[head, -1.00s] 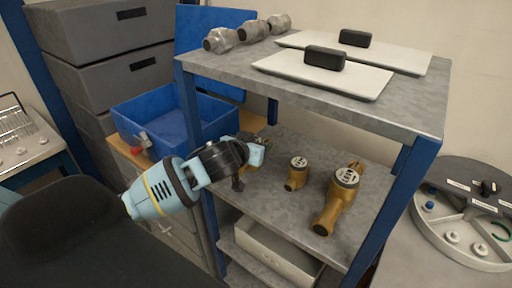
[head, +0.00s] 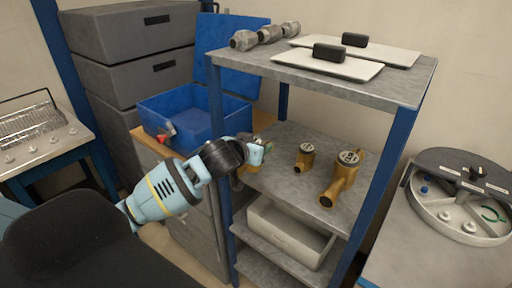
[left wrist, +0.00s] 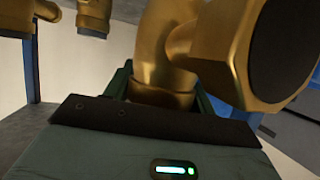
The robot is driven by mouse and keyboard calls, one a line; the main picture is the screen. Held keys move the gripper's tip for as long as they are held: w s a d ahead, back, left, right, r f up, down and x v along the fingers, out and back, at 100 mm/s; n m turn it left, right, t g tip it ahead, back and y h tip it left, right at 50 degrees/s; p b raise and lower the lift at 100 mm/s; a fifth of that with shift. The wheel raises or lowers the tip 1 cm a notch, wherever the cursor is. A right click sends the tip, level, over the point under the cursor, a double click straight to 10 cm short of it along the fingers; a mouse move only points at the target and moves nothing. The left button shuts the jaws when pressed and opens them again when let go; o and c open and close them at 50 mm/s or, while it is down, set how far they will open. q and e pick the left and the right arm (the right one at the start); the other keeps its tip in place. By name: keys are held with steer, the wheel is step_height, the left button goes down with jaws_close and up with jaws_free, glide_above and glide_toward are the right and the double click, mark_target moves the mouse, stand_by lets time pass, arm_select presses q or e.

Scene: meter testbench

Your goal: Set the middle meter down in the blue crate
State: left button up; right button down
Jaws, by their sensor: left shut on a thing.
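My left gripper (head: 262,150) is at the left end of the middle shelf, beside the shelf's front left post. In the left wrist view it is shut on a large brass meter (left wrist: 160,55) with a dark round face. In the head view my arm mostly hides this held meter. Two other brass meters, a small one (head: 304,157) and a larger one (head: 342,180), stand to the right on the same shelf. The blue crate (head: 200,122) is open, left of the rack, and looks empty. My right gripper is out of view.
The rack's blue post (head: 219,125) stands between the gripper and the crate. A raised blue lid (head: 232,45) is behind the crate. Metal fittings (head: 268,35) and white panels (head: 330,66) lie on the top shelf. A pale bin (head: 290,232) is below.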

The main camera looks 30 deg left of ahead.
arm_select(q)
steer(key=shift+s+r, duration=0.25)
steer(key=shift+s, duration=0.1)
